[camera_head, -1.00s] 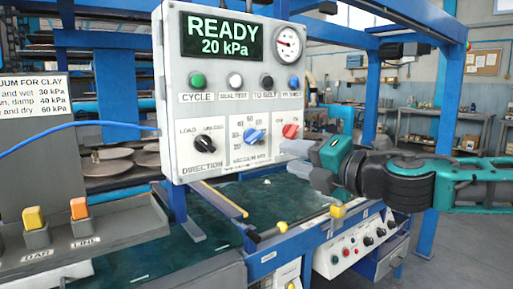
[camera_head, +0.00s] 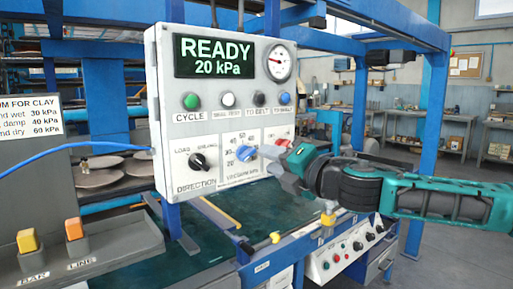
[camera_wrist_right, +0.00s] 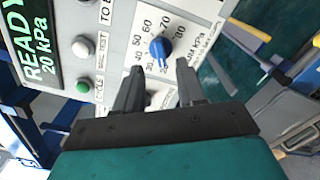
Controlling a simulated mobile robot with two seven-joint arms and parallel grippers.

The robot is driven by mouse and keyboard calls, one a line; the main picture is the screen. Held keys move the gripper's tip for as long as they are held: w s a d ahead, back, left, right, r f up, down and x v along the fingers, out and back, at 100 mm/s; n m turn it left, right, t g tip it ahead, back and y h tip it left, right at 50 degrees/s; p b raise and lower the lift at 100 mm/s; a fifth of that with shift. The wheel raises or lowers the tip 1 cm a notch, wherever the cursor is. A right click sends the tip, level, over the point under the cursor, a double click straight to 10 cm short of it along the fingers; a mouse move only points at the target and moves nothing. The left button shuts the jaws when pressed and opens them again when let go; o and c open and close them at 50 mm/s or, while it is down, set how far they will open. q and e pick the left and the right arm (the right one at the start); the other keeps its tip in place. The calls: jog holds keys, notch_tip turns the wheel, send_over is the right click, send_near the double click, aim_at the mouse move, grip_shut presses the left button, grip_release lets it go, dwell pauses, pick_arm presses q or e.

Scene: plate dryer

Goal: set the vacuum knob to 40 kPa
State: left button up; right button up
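The blue vacuum knob (camera_head: 246,153) is on the white control panel (camera_head: 165,110), with scale numbers around it. It also shows in the right wrist view (camera_wrist_right: 159,49), just beyond my fingertips and between their lines. Its exact pointer setting is too small to read. The green display (camera_head: 214,56) reads READY 20 kPa. My right gripper (camera_head: 267,160) is close in front of the knob, coming from the right. In the right wrist view its two fingers (camera_wrist_right: 159,72) are apart with nothing between them. My left gripper is not in view.
Push buttons (camera_head: 228,100) and a round gauge (camera_head: 279,62) sit above. A green belt (camera_head: 130,255) lies below the panel.

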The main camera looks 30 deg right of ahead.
aim_at(252, 154)
jog(key=shift+w+a+p, duration=0.15)
jog(key=shift+w+p, duration=0.35)
jog(key=shift+w, duration=0.95)
jog(key=shift+w+a+p, duration=0.1)
jog(key=shift+w+p, duration=0.35)
jog(key=shift+w, duration=0.95)
jog(key=shift+c, duration=0.3)
grip_shut()
